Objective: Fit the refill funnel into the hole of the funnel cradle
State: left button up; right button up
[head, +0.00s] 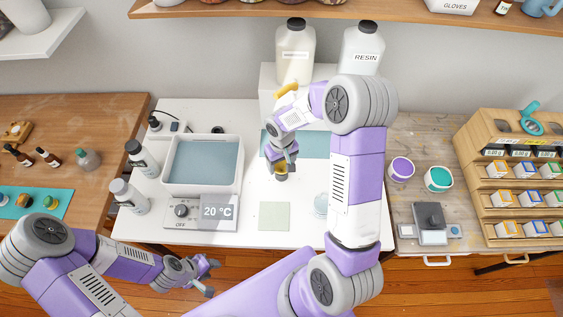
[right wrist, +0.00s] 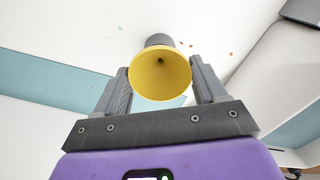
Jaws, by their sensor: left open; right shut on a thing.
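The yellow refill funnel (right wrist: 160,76) is between the fingers of my right gripper (right wrist: 161,82) in the right wrist view, its wide mouth toward the camera. A grey round piece (right wrist: 159,40) shows just beyond the funnel; it may be the funnel cradle, and I cannot tell whether they touch. In the head view, my right gripper (head: 281,164) points down over the white table, shut on the funnel (head: 281,168), with a dark grey piece (head: 281,177) below. The cradle's hole is hidden. My left gripper (head: 211,277) is open and empty, before the table's front edge.
A water bath (head: 202,190) reading 20 °C stands left on the white table (head: 260,233), with bottles (head: 142,158) beside it. A resin bottle (head: 361,50) stands at the back. A pale green mat (head: 274,216) lies in front. A scale (head: 431,220) is at the right.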

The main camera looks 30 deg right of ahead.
aim_at(281, 169)
jog(key=shift+f, duration=0.1)
jog(key=o, duration=1.1)
jog(key=shift+c, duration=0.2)
notch_tip(281, 169, up, 8)
jog(key=p, duration=0.1)
jog(key=shift+f, duration=0.2)
